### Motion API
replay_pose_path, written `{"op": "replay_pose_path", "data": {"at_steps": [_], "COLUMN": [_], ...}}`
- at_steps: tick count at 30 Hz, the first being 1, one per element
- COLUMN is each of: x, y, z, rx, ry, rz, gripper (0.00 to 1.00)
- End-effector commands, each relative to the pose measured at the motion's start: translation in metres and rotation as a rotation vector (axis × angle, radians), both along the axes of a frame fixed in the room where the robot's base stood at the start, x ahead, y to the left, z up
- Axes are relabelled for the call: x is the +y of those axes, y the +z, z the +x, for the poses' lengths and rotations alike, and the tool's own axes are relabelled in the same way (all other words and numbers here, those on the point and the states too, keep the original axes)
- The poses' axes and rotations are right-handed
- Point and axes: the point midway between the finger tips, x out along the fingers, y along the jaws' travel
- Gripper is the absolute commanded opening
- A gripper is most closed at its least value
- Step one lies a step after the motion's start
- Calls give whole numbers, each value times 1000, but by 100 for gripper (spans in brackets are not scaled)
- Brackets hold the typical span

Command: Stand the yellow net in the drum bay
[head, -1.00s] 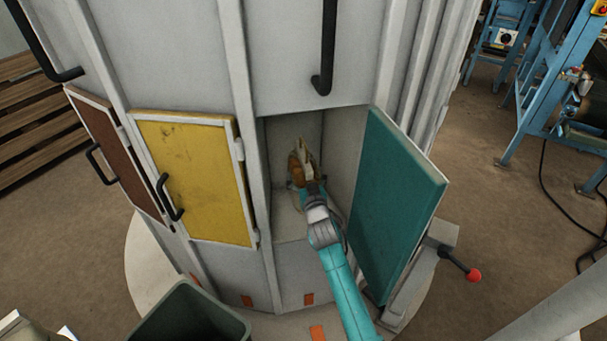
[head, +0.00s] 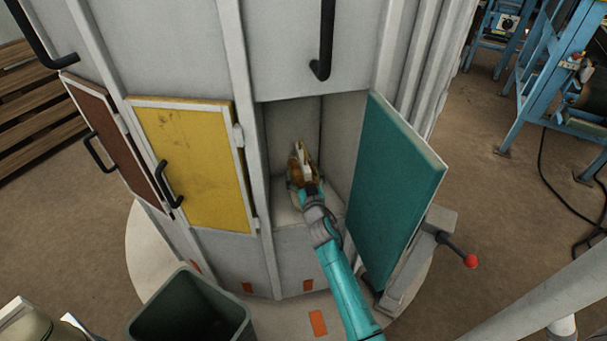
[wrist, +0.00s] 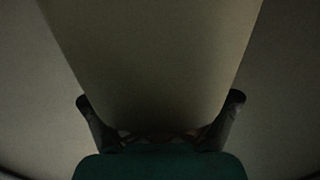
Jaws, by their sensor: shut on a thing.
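The drum bay (head: 285,125) is the open grey compartment in the drum, with its teal door (head: 397,195) swung out to the right. My gripper (head: 304,176) reaches into the bay and is shut on a yellow-orange net (head: 296,160), which shows small and partly hidden behind the gripper. The net is near the bay floor (head: 290,212); I cannot tell whether it touches it. In the wrist view both fingers of my gripper (wrist: 160,125) show in dim light, and the net is hard to make out between them.
A shut yellow door (head: 195,160) and a brown door (head: 112,145) with black handles lie left of the bay. A lever with a red knob (head: 471,261) sticks out at right. A dark green bin (head: 190,310) stands in front at lower left.

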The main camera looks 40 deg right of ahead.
Motion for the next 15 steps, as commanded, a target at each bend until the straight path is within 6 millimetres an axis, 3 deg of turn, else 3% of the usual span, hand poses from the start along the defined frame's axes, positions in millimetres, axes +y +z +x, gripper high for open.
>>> {"op": "replay_pose_path", "data": {"at_steps": [4, 5, 6, 15], "x": [0, 0, 0, 0], "y": [1, -2, -2, -2], "z": [1, 0, 0, 0], "rx": [-5, 0, 0, 0], "ry": [1, 0, 0, 0], "rz": [-1, 1, 1, 1], "gripper": [17, 91, 100, 100]}}
